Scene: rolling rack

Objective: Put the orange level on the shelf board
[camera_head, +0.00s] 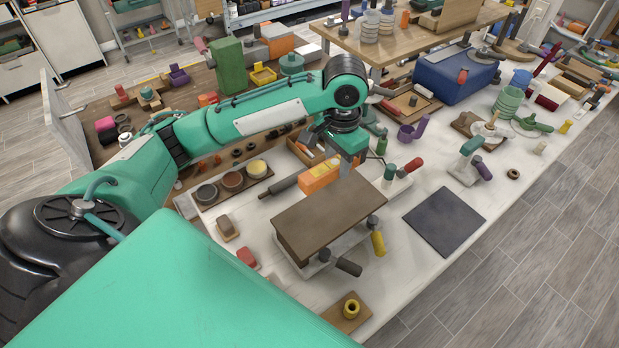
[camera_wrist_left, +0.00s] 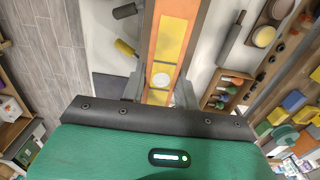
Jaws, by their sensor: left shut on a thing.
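The orange level (camera_head: 320,178) shows behind the far edge of a brown board (camera_head: 330,212), which I take to be the shelf board. Part of the level is hidden by that board and my arm. My left gripper (camera_head: 347,168) comes down over the level and is shut on it. In the left wrist view the level (camera_wrist_left: 173,45) runs upward between my left gripper's fingers (camera_wrist_left: 160,92), with yellow panels and a white round spot. Dark brown strips flank it there. Whether the level touches the board I cannot tell. My right gripper is not in view.
Clamps with a yellow handle (camera_head: 377,243) and a black handle (camera_head: 348,266) are beside the board. A dark square mat (camera_head: 444,220) lies to the right. Round tins (camera_head: 233,180) and a red-handled tool (camera_head: 412,166) are nearby. Bare white tabletop shows around the mat.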

